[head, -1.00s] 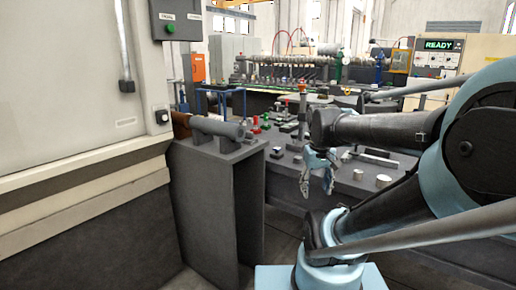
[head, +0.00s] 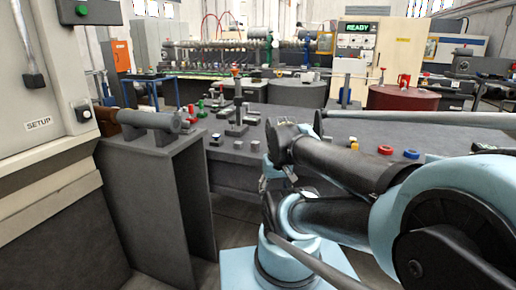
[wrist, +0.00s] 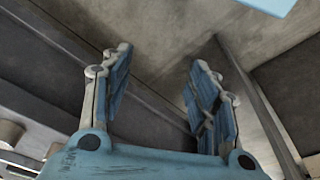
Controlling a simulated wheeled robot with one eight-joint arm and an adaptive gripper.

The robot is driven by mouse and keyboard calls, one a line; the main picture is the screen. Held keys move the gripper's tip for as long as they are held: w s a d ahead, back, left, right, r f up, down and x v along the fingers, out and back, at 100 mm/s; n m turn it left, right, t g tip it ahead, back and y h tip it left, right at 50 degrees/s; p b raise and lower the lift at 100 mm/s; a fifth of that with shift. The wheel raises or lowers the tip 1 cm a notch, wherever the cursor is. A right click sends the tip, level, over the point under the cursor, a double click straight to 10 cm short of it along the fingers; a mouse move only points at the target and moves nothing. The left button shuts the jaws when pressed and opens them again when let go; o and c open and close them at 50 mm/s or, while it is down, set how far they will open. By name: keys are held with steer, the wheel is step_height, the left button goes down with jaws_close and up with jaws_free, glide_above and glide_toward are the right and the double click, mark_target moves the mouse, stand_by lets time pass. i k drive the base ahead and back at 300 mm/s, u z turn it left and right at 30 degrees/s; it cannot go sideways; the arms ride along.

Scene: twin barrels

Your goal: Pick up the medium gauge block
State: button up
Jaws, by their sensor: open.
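My gripper (wrist: 160,98) is open and empty in the wrist view, its two blue-padded fingers apart over bare grey floor and a dark panel. In the head view my gripper (head: 273,174) hangs near the front edge of the dark workbench (head: 236,172), partly hidden by my arm. Several small grey metal pieces stand on the bench, among them a small block (head: 216,139) near its left end. I cannot tell which piece, if any, is the medium gauge block; my arm hides part of the bench top.
A dark stand (head: 150,190) with a grey cylinder (head: 150,119) on it is at the left, beside a pale machine cabinet (head: 40,150). Red and blue rings (head: 385,150) lie on the bench at right. Two barrels (head: 403,101) stand behind it.

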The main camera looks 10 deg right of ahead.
mark_target(255, 145)
steer(key=z, duration=0.25)
steer(key=k, duration=1.15)
steer(key=z, duration=0.6)
steer(key=i, duration=1)
